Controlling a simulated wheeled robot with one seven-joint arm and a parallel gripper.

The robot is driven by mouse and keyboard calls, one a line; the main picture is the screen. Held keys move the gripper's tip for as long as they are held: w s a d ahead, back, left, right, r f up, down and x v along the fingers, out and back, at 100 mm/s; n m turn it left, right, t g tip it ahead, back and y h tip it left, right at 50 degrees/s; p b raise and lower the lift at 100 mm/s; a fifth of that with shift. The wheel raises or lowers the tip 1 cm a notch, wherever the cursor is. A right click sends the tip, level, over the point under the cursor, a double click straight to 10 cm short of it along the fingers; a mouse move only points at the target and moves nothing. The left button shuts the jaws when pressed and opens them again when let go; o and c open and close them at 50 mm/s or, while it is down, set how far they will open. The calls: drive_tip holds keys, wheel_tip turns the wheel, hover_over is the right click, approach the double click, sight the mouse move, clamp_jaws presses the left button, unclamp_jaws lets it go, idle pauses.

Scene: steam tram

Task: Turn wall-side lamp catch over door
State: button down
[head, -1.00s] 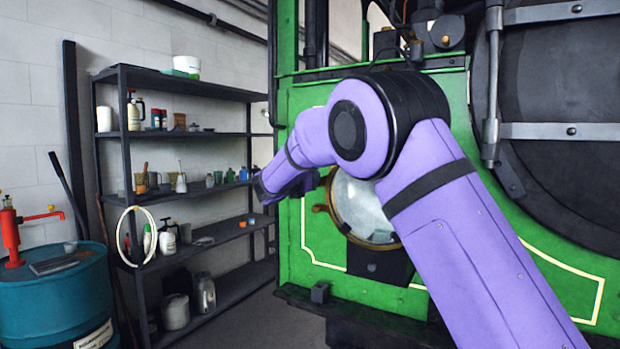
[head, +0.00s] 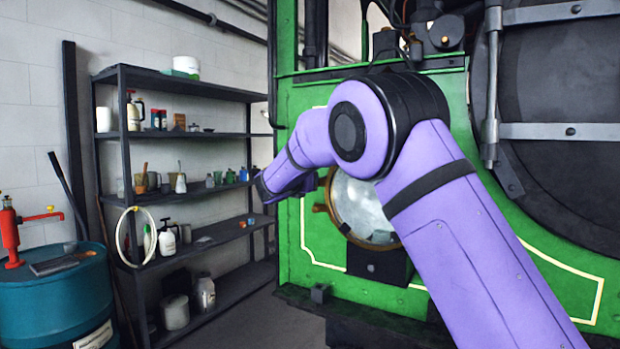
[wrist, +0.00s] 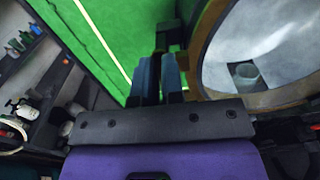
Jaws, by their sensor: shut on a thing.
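The wall-side lamp has a round pale glass (head: 360,207) in a brass rim on the green engine front. The brass rim (wrist: 212,32) and the glass (wrist: 265,40) also fill the upper right of the wrist view. My gripper (wrist: 160,62) has its two blue fingers close together beside the rim. A dark catch (wrist: 168,32) shows at and just beyond the fingertips, and they are shut on it. How much of the catch lies between them is hidden. In the head view my arm covers part of the lamp, and the fingertips are hard to make out.
A dark shelf rack (head: 190,137) with bottles and cans stands left of the engine. A teal drum (head: 55,300) with a red pump is at lower left. A dark bracket (head: 380,264) sits under the lamp. Floor shows between rack and engine.

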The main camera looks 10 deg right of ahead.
drive_tip(key=m, duration=0.9)
drive_tip(key=s+d+f+m, duration=0.1)
drive_tip(key=m, duration=0.3)
drive_tip(key=shift+m, duration=0.3)
drive_tip(key=shift+s+f+m, duration=0.1)
drive_tip(key=shift+f+m, duration=0.05)
drive_tip(key=shift+m, duration=0.75)
drive_tip(key=shift+f+m, duration=0.1)
drive_tip(key=shift+m, duration=0.8)
drive_tip(key=c, duration=1.2)
unclamp_jaws()
drive_tip(key=shift+a, duration=0.1)
drive_tip(key=shift+c, duration=0.2)
drive_tip(key=shift+f, duration=0.1)
drive_tip(key=v, duration=1)
drive_tip(key=shift+s+a, duration=0.25)
